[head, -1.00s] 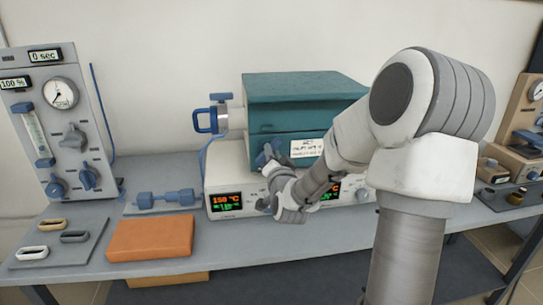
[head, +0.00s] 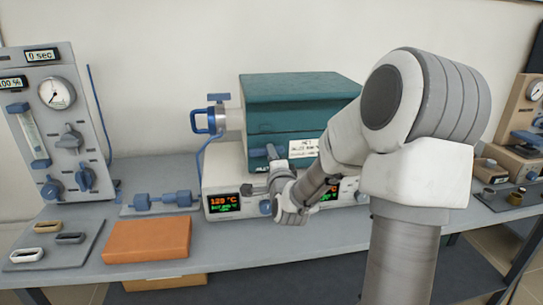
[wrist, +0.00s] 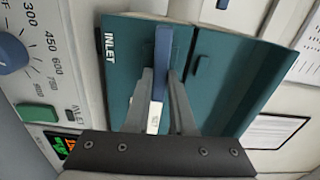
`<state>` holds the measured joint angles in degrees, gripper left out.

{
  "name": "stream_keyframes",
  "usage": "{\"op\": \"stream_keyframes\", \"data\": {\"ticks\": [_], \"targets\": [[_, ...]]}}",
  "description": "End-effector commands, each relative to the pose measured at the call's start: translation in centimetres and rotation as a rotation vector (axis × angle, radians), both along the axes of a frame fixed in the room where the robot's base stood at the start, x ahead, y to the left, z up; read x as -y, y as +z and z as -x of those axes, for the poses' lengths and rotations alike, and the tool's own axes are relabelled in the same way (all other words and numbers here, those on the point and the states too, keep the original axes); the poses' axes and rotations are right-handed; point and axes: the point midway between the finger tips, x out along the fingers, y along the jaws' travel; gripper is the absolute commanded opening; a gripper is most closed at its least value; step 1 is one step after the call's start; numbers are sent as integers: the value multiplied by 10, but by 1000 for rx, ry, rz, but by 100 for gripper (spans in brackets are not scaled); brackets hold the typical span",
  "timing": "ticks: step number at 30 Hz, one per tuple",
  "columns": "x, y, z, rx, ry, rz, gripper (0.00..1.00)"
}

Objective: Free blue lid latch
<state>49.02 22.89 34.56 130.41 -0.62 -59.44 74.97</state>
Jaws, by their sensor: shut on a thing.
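The teal furnace (head: 295,100) stands on a pale control base on the bench, its lid down. The blue latch (head: 272,152) is on the front of the furnace, beside a white label. In the wrist view the blue latch (wrist: 162,55) is a narrow bar against the teal front, near the word INLET. My gripper (wrist: 161,88) has its two grey fingers closed around this bar, one on each side. In the head view my wrist hides much of the gripper and part of the control base.
An orange block (head: 147,240) and a blue dumbbell-shaped fitting (head: 163,200) lie on the bench to the left. A gauge panel (head: 60,125) stands at the far left. A blue handle (head: 205,121) sticks out from the furnace's left side. The control base (head: 226,180) is below the latch.

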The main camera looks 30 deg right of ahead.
Motion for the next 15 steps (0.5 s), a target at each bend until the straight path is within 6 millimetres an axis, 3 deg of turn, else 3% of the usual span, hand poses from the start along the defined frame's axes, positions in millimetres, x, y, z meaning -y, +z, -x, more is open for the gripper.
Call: {"op": "stream_keyframes", "data": {"ticks": [15], "targets": [[0,1,-1,21,0,-59,0]]}}
